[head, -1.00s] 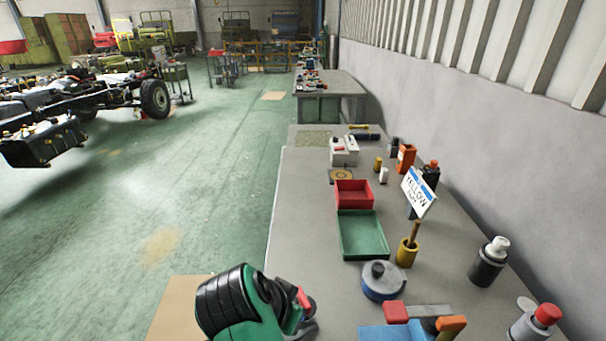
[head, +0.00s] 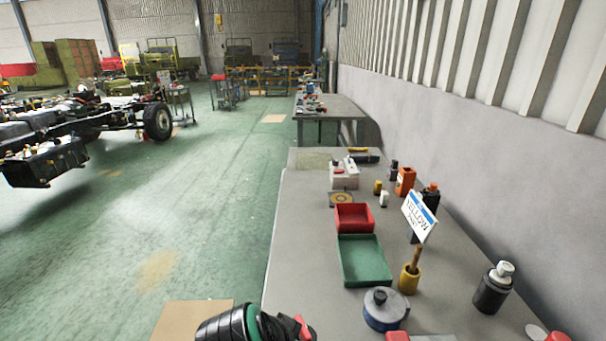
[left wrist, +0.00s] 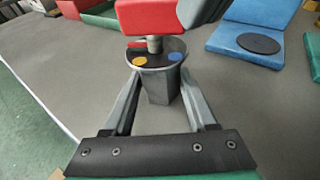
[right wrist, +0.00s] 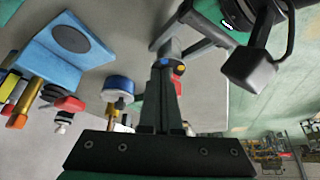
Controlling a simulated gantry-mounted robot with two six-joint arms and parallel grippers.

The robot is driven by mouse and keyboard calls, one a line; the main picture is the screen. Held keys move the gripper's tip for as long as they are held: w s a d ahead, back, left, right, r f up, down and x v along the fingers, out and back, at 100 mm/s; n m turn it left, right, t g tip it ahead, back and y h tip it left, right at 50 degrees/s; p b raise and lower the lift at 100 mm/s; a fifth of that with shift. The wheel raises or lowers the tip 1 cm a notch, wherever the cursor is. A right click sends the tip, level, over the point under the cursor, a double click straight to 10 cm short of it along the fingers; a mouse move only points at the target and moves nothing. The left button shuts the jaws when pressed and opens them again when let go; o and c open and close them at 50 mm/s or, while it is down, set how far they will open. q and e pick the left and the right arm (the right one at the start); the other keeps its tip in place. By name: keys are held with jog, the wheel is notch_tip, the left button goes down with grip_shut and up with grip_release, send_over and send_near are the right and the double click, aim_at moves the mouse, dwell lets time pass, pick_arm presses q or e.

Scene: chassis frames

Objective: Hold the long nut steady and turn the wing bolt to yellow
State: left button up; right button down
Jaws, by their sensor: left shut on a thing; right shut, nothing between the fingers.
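The long nut (left wrist: 161,88) is a grey six-sided post, upright in the left wrist view. My left gripper (left wrist: 158,84) is shut on it, one finger on each side. A dark disc (left wrist: 157,60) on top carries a yellow dot (left wrist: 139,62) and a blue dot (left wrist: 174,56). The wing bolt (left wrist: 150,17) rises from its centre, with a red wing and a small red pointer on the left, near the yellow dot. My right gripper (right wrist: 160,72) is shut and empty beside the disc; its fingers partly hide the bolt. I cannot tell whether they touch the wing.
A sign reading YELLOW (head: 420,214) stands on the bench (head: 310,235). A green tray (head: 364,282), a red tray (head: 354,230), a blue round tin (head: 385,322) and a black bottle (head: 493,288) stand nearby. A blue stand (left wrist: 244,44) is right of the nut.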

jog(key=w+a+r, duration=0.1)
jog(key=a+r, duration=0.2)
jog(key=r, duration=0.4)
notch_tip(320, 180, down, 7)
jog(key=shift+w, duration=0.2)
dwell(0.4)
jog(key=shift+w+d, duration=0.35)
jog(key=shift+d, duration=0.1)
dwell(0.9)
jog(key=shift+s+d, duration=0.1)
jog(key=shift+s, duration=0.05)
dwell(0.4)
jog(key=shift+s+d, duration=0.45)
jog(key=shift+d, duration=0.4)
jog(key=shift+d, duration=0.15)
jog(key=shift+s, duration=0.1)
